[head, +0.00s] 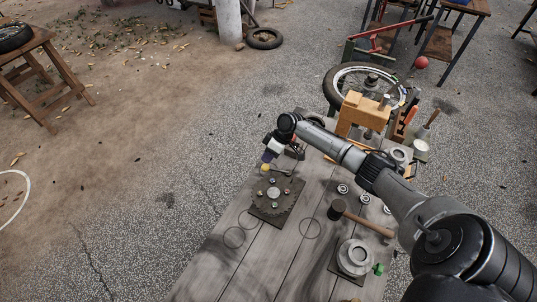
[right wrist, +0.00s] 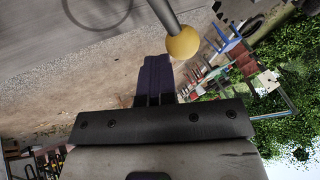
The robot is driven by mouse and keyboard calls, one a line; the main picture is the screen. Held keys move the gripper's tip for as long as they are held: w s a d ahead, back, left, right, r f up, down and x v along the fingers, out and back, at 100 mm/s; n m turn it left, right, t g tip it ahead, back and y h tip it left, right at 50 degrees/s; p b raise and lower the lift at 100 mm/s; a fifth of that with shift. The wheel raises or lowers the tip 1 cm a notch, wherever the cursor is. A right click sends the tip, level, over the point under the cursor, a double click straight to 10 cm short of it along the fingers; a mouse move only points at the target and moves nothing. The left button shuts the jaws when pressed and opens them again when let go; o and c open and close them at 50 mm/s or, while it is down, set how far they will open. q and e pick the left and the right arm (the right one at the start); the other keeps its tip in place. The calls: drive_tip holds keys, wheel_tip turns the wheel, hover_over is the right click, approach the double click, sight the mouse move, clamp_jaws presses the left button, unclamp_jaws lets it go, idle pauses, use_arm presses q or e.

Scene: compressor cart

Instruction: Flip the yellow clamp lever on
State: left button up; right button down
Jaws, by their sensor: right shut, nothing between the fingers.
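The yellow ball knob of the clamp lever (head: 264,167) shows just below my right fingertips. In the right wrist view the knob (right wrist: 183,42) sits on a grey rod (right wrist: 165,14). My right gripper (head: 268,157) has purple fingers, shut and empty. In the right wrist view its fingertips (right wrist: 156,62) are close beside the knob; I cannot tell whether they touch it. A dark square plate with a round disc (head: 274,193) lies on the table near the knob. The lever's pivot is not clear. My left gripper is not in view.
The grey plank table (head: 205,268) holds a mallet (head: 337,209), several small rings, a round metal flange (head: 355,257) and a green knob (head: 379,269). A wooden vise-like block (head: 362,112) and a wheel (head: 338,82) stand at the far end. The table's front-left part is clear.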

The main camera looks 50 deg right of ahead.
drive_tip(key=shift+a, duration=0.1)
idle(0.3)
drive_tip(key=w+p+v, duration=0.2)
drive_tip(key=p+v, duration=0.1)
drive_tip(key=v, duration=0.6)
drive_tip(key=shift+s+d+r+p, duration=0.15)
drive_tip(key=shift+d+r+p, duration=0.25)
drive_tip(key=shift+d, duration=0.2)
idle(0.4)
